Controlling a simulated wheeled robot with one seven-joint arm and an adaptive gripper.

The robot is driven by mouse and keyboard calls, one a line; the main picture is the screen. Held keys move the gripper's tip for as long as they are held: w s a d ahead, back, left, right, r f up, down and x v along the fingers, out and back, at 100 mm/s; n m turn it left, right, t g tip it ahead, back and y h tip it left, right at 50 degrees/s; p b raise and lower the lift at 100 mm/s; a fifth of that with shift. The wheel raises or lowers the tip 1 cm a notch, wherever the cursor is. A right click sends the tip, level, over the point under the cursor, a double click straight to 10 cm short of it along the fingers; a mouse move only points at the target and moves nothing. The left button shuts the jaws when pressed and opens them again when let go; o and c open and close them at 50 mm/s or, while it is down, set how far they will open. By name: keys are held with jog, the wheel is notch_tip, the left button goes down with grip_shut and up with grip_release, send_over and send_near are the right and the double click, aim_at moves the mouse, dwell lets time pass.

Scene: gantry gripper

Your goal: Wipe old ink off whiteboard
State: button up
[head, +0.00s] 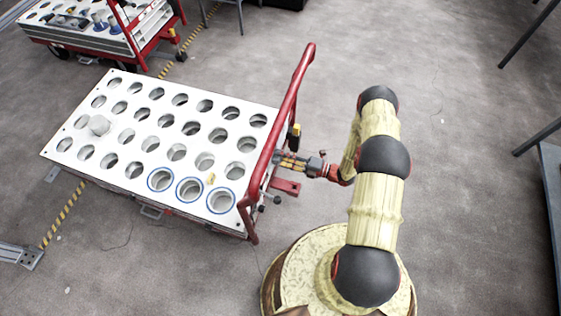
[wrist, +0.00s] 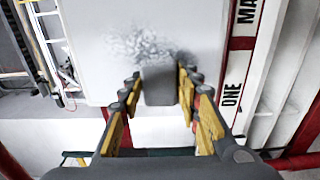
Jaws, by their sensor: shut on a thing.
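The whiteboard (wrist: 105,55) fills the upper middle of the wrist view as a pale panel. A patch of dark, speckled ink (wrist: 137,44) lies on it, just above and left of a dark grey block, which looks like an eraser (wrist: 160,86). My gripper (wrist: 158,100) is shut on this block, with its yellow-and-grey fingers on either side. I cannot tell whether the block touches the board. In the head view my gripper (head: 285,160) is beside the red handle of a cart. I cannot make out the whiteboard or the ink there.
The white cart top (head: 110,105) has rows of round holes, some ringed blue, and a pale lump on it. Its red handle bar (head: 290,105) rises close to my gripper. Another cart (head: 85,30) stands at upper left. Grey floor (head: 450,130) is open to the right.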

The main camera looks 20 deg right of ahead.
aim_at(280, 159)
jog(key=shift+w+d+b, duration=0.6)
jog(key=shift+w+d, duration=0.1)
jog(key=shift+w, duration=0.25)
jog(key=shift+w+d+b, duration=0.65)
jog(key=shift+w, duration=0.35)
jog(key=shift+w+d+b, duration=0.6)
jog(key=shift+w+d, duration=0.1)
jog(key=shift+w, duration=0.25)
jog(key=shift+s+a+r+p, duration=0.3)
jog(key=shift+s+a+p, duration=0.25)
jog(key=shift+s, duration=0.3)
jog(key=shift+s+a+r+p, duration=0.25)
jog(key=shift+s+a+p, duration=0.1)
jog(key=shift+s+a, duration=0.35)
jog(key=shift+s+a+r+p, duration=0.3)
jog(key=shift+s+a+p, duration=0.2)
jog(key=shift+s, duration=0.45)
jog(key=shift+s+a, duration=0.95)
jog(key=shift+s, duration=0.1)
jog(key=shift+s+r+p, duration=0.1)
jog(key=shift+r+p, duration=0.7)
jog(key=shift+r, duration=0.05)
jog(key=shift+w+d+f+b, duration=0.1)
jog(key=shift+w+d+b, duration=0.6)
jog(key=shift+w, duration=0.35)
jog(key=w+d+b, duration=0.2)
jog(key=w+d, duration=0.2)
jog(key=w, duration=0.1)
jog(key=shift+d, duration=0.1)
